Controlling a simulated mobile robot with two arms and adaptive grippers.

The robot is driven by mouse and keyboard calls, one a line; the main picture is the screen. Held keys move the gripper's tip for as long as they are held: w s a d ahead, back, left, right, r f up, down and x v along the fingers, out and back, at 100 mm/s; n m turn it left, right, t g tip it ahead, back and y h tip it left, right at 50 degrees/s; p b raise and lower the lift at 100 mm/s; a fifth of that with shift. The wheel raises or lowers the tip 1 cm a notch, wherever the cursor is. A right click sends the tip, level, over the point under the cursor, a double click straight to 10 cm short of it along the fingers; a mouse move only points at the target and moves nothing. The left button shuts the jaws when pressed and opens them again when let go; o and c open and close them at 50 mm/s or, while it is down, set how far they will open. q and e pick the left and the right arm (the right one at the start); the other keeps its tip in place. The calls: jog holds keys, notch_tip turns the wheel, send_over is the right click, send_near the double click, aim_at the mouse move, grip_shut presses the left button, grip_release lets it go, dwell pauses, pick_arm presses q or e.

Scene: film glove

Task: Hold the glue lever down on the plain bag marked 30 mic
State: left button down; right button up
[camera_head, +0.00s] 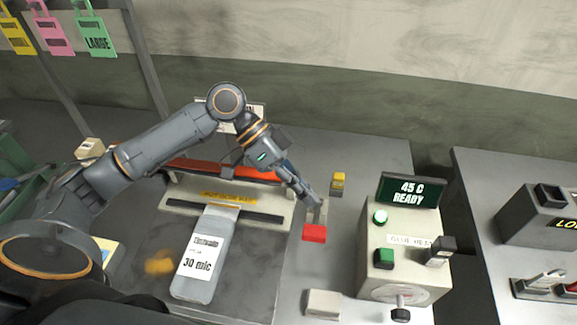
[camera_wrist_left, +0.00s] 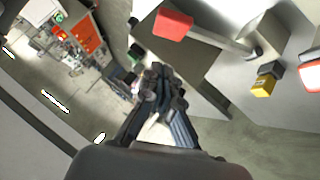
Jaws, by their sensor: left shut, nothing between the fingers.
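The plain bag (camera_head: 206,258) marked 30 mic lies flat on the dark work surface, its narrow top end at the glue bar's yellow label (camera_head: 230,198). The glue lever's red handle (camera_head: 314,233) stands right of the bag in the head view; it also shows at the top of the left wrist view (camera_wrist_left: 173,24) on a grey arm. My left gripper (camera_head: 312,199) is shut and empty, close behind the red handle in the head view. In the left wrist view its closed fingertips (camera_wrist_left: 160,76) appear apart from the handle. My right gripper is not in view.
A yellow-topped block (camera_head: 338,182) stands behind the lever. A pale block (camera_head: 323,304) lies in front. Another machine (camera_head: 540,215) stands far right.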

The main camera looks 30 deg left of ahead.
aim_at(320, 231)
pick_arm(q)
jog(key=f, duration=0.1)
jog(key=d+f+p, duration=0.1)
jog(key=s+f, duration=0.1)
jog(key=shift+s+d+f, duration=0.1)
jog(key=shift+d+f, duration=0.1)
jog(key=shift+d, duration=0.1)
jog(key=shift+s+f+p, duration=0.3)
jog(key=shift+s+f, duration=0.05)
jog(key=shift+f, duration=0.3)
jog(key=shift+f, duration=0.15)
